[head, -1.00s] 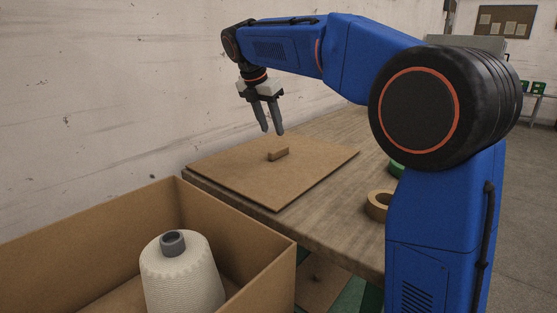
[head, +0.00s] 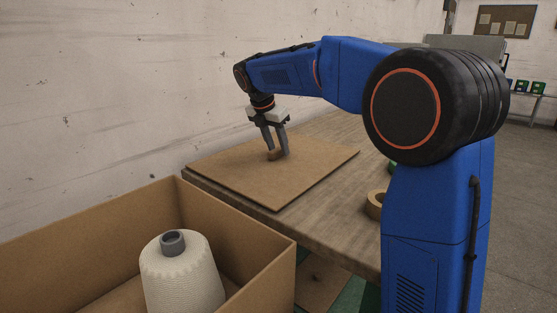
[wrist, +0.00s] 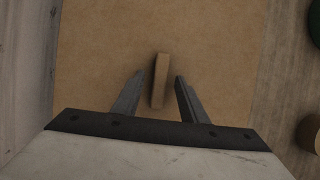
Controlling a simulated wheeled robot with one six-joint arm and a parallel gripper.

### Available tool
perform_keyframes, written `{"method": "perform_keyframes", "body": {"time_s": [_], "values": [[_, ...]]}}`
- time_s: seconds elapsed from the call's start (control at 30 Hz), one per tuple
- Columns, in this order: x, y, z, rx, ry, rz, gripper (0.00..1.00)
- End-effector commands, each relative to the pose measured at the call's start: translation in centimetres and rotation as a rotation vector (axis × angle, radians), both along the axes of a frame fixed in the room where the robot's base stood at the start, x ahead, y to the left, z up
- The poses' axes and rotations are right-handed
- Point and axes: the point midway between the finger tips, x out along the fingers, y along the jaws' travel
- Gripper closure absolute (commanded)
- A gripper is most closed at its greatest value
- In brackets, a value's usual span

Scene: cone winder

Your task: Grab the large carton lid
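The large carton lid (head: 240,177) is a flat brown board lying on the wooden table, with a small raised block handle (head: 273,155) near its middle. In the wrist view the lid (wrist: 100,60) fills most of the picture and the handle (wrist: 160,80) stands between my fingers. My gripper (head: 278,153) points down over the lid with its fingers on either side of the handle. In the wrist view my gripper (wrist: 157,82) is open, with a gap on both sides of the handle. The handle is partly hidden by a finger in the head view.
An open carton (head: 235,220) with a white yarn cone (head: 182,275) stands at the front left. A tape roll (head: 375,204) and a green object (head: 392,169) lie on the table (head: 330,215) right of the lid. The wall (head: 130,80) runs along the left.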

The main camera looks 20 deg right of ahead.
Motion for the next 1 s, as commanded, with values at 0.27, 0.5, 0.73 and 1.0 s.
{"method": "perform_keyframes", "body": {"time_s": [0.27, 0.5, 0.73, 1.0], "values": [[-0.01, 0.03, 0.01, 0.0, 0.0, 0.0, 0.61], [0.0, 0.04, -0.24, 0.0, 0.0, 0.0, 0.61], [-0.01, 0.04, -0.46, 0.0, 0.0, 0.0, 0.61], [0.0, 0.04, -0.47, 0.0, 0.0, 0.0, 0.71]]}}
